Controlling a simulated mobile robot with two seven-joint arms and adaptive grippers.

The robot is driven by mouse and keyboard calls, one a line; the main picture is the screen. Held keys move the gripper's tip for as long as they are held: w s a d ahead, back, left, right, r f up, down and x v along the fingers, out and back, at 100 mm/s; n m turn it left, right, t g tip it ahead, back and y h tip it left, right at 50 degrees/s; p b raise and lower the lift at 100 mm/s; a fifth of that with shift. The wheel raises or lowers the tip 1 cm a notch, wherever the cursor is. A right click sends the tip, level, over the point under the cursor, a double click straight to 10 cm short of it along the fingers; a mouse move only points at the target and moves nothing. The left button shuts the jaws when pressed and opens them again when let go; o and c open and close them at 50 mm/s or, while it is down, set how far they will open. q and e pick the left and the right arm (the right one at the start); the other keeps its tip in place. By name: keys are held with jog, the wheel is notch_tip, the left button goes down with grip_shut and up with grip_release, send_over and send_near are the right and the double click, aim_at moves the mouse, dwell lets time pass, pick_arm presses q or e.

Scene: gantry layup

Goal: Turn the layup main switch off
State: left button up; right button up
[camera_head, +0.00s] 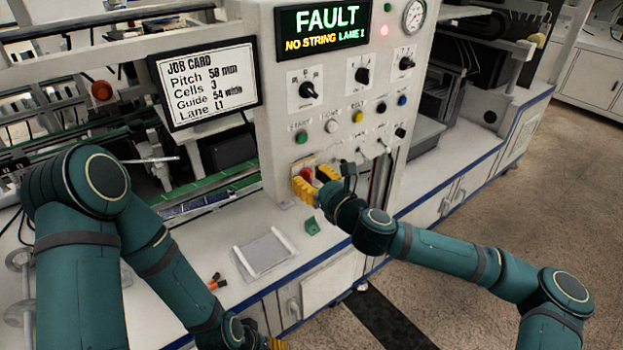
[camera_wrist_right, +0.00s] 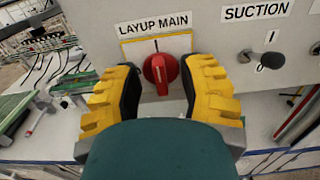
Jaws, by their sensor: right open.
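The layup main switch is a red rotary knob (camera_wrist_right: 161,69) below a "LAYUP MAIN" label (camera_wrist_right: 156,26) in the right wrist view. Its grip stands about upright, under a dark mark on the plate. In the head view a bit of the red knob (camera_head: 306,173) shows low on the panel, partly hidden by my gripper. My right gripper (camera_wrist_right: 161,88) is open, its yellow fingers on either side of the knob with gaps showing; it also shows in the head view (camera_head: 312,186). My left gripper (camera_head: 277,343) is mostly cut off at the bottom edge, so its jaws cannot be judged.
A display (camera_head: 322,30) reads "FAULT, NO STRING LANE 1". A suction toggle (camera_wrist_right: 258,59) sits right of the main switch. Dials and buttons fill the panel above. A job card (camera_head: 205,83) stands left. A white tray (camera_head: 240,262) lies on the bench below.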

grip_shut()
jog(key=shift+n, duration=1.5)
jog(key=n, duration=0.3)
jog(key=shift+n, duration=0.3)
jog(key=n+b, duration=0.1)
jog(key=n, duration=0.4)
jog(key=shift+a+f+b, duration=0.1)
jog(key=shift+b, duration=0.2)
jog(key=n+b, duration=0.2)
jog(key=n, duration=0.4)
jog(key=shift+s, duration=0.1)
jog(key=shift+n, duration=0.3)
